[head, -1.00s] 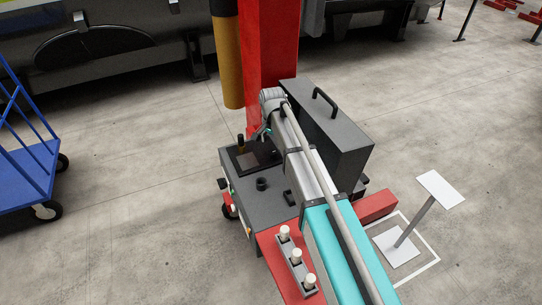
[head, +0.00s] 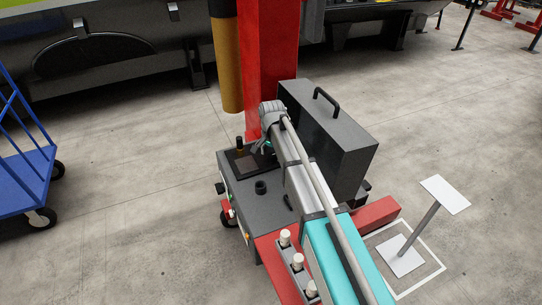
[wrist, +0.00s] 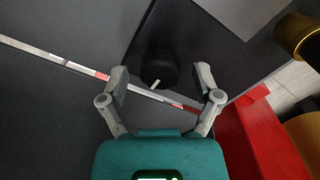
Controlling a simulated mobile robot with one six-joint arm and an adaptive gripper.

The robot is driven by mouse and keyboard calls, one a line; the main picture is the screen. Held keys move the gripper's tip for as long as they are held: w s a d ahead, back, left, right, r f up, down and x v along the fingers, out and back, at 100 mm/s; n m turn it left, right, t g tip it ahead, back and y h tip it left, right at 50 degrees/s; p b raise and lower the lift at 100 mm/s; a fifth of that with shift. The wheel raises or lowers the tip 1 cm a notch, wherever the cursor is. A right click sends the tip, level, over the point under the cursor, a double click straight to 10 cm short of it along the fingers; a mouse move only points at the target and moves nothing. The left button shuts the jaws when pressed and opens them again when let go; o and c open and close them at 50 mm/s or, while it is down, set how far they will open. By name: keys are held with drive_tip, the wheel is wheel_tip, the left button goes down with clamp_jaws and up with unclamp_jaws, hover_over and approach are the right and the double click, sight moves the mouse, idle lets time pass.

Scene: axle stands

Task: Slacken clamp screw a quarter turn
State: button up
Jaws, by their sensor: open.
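A black round knob with a white pointer line, which looks like the clamp screw (wrist: 158,70), shows in the wrist view. It stands on a dark panel beside a pale strip with red parts (wrist: 60,62). My gripper (wrist: 160,84) is open, with one grey finger on each side of the knob and a gap on both sides. No finger visibly touches it. In the head view my gripper (head: 258,147) is low over the far end of the dark cabinet top (head: 240,193). My arm and wrist hide the knob there.
A tall dark box with a handle (head: 332,125) stands close right of my arm. A red column (head: 270,60) and an ochre cylinder (head: 226,65) rise just behind. White-capped pegs (head: 285,238) stand near my arm. A blue cart (head: 25,180) is at left; floor between is clear.

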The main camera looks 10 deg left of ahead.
clamp_jaws()
idle(0.3)
drive_tip(key=shift+s+n, duration=0.1)
drive_tip(key=shift+n, duration=0.4)
drive_tip(key=n, duration=1.2)
drive_tip(key=shift+n, duration=0.3)
drive_tip(key=n, duration=0.4)
drive_tip(key=shift+s, duration=0.1)
